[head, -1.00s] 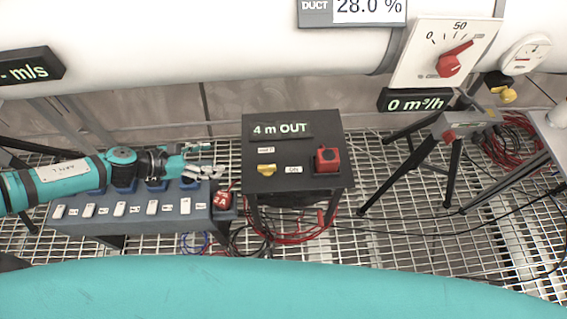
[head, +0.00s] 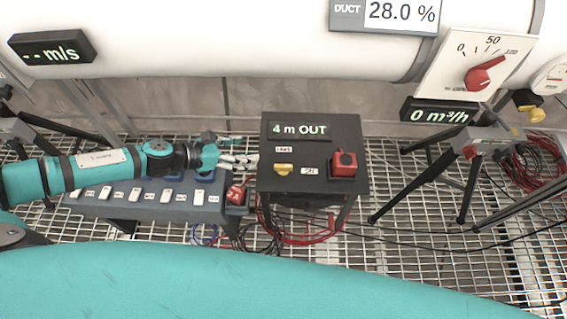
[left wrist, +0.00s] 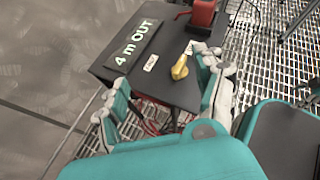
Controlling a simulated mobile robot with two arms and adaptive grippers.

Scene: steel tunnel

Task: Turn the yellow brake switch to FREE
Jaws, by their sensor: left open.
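The yellow brake switch (head: 284,169) is a small knob on top of the black box marked "4 m OUT" (head: 311,192). Small white labels sit beside it, too small to read surely. In the left wrist view the yellow switch (left wrist: 181,66) stands up from the box's dark top (left wrist: 180,92). My left gripper (head: 246,160) is open and empty at the box's left edge. In the left wrist view its fingers (left wrist: 163,76) are spread, the right-hand finger close to the switch; contact cannot be told. My right gripper is not in view.
A red switch block (head: 344,163) stands on the same box, right of the yellow one. Cables and a red hose lie on the grating.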

